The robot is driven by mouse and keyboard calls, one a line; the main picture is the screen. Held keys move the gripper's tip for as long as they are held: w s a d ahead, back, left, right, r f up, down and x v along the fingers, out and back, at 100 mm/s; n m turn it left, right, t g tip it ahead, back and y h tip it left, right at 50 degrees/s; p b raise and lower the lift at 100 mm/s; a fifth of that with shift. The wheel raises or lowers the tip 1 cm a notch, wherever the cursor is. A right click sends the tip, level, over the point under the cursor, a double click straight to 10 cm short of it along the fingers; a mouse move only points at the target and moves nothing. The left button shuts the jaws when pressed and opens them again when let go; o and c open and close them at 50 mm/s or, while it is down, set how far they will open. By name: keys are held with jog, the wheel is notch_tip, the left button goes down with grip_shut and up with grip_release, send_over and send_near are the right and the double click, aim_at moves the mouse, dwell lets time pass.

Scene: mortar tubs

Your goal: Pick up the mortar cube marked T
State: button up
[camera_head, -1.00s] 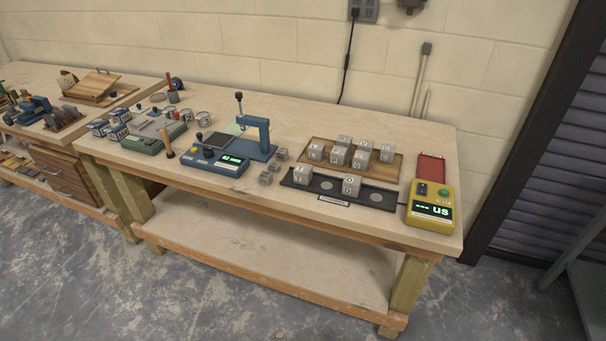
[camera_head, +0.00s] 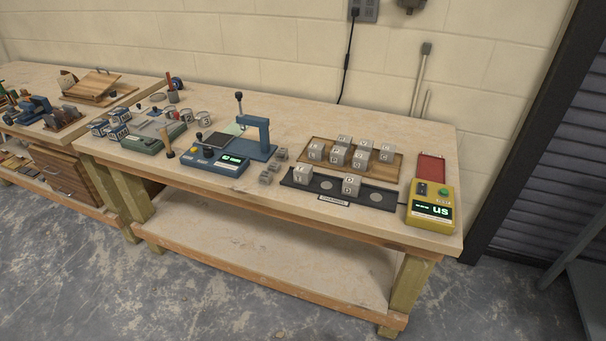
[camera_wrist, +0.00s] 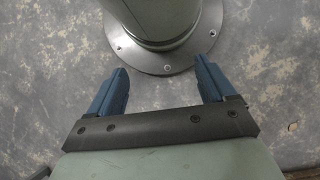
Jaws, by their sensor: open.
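Several grey mortar cubes with pale lettered faces stand on the workbench in the head view. One group (camera_head: 338,154) sits on a wooden tray (camera_head: 396,175) at the back right. Two more, a left cube (camera_head: 302,174) and a right cube (camera_head: 351,186), stand on a black strip (camera_head: 326,187) in front of it. The letters are too small to read surely, so I cannot tell which cube is marked T. My gripper (camera_wrist: 161,65) shows in the wrist view only, its two blue fingers wide apart and empty, above the floor and my round base, away from the cubes.
A yellow meter (camera_head: 431,212) with a green display and a red tray (camera_head: 431,169) are at the bench's right end. A blue press (camera_head: 257,137) and a blue device (camera_head: 212,158) stand left of the cubes, with small grey blocks (camera_head: 273,168) between. The bench front edge is clear.

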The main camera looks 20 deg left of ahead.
jog(key=w+a+r+n+t, duration=0.1)
jog(key=w+a+n+t, duration=0.1)
jog(key=w+a, duration=0.55)
jog(key=w+a+r+n+t, duration=0.2)
jog(key=w+a+n, duration=0.15)
jog(key=w, duration=0.75)
jog(key=w+a+r+n+t+y, duration=0.15)
jog(key=w+a+r, duration=0.3)
jog(key=a, duration=0.45)
jog(key=w+a+r+n+t, duration=0.25)
jog(key=w+a, duration=0.35)
jog(key=a, duration=0.3)
jog(key=w+a+r+n+t+y, duration=0.1)
jog(key=a+r+n+y, duration=0.1)
jog(key=a+r, duration=0.65)
jog(key=w+a+r+n+t+y, duration=0.15)
jog(key=a+r, duration=0.35)
jog(key=a, duration=0.7)
jog(key=s+a+r+n+y, duration=0.3)
jog(key=a+r+n, duration=0.1)
jog(key=a+r, duration=1.4)
notch_tip(320, 180, up, 18)
jog(key=n+g+h, duration=0.1)
jog(key=g+h, duration=0.3)
send_over(304, 168)
jog(key=d, duration=0.5)
jog(key=x, duration=1.4)
jog(key=shift+w+a+r, duration=0.15)
jog(key=shift+w+a, duration=0.1)
